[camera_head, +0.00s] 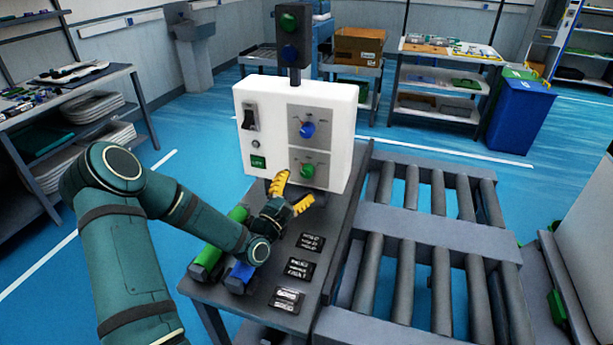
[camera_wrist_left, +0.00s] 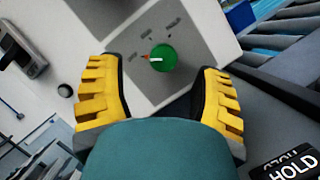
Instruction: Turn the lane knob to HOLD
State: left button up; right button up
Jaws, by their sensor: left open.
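A white control box (camera_head: 265,95) stands at the back of the bench. It carries a blue knob (camera_head: 307,129) on an upper grey plate and a green knob (camera_head: 308,170) on a lower one. I cannot read which is the lane knob. My left gripper (camera_head: 291,194) is open and empty, just in front of and below the green knob. In the left wrist view the green knob (camera_wrist_left: 162,58) lies between the spread yellow fingers (camera_wrist_left: 159,82), apart from both. Its white pointer with a red tip points left; the plate's marks are too small to read. My right gripper is out of view.
Black lettered cards (camera_head: 299,269) lie on the bench; one in the left wrist view reads HOLD (camera_wrist_left: 291,166). Green (camera_head: 206,262) and blue (camera_head: 238,277) items lie beneath my left arm. A signal post (camera_head: 292,40) rises behind the box. A roller conveyor (camera_head: 425,215) runs at right.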

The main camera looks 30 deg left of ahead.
aim_at(306, 174)
pick_arm(q)
jog(key=x, duration=0.4)
jog(key=shift+w+f+b, duration=0.25)
jog(key=shift+f+b, duration=0.05)
jog(key=shift+f, duration=0.05)
jog(key=shift+w+r, duration=0.2)
jog(key=shift+w, duration=0.45)
grip_shut()
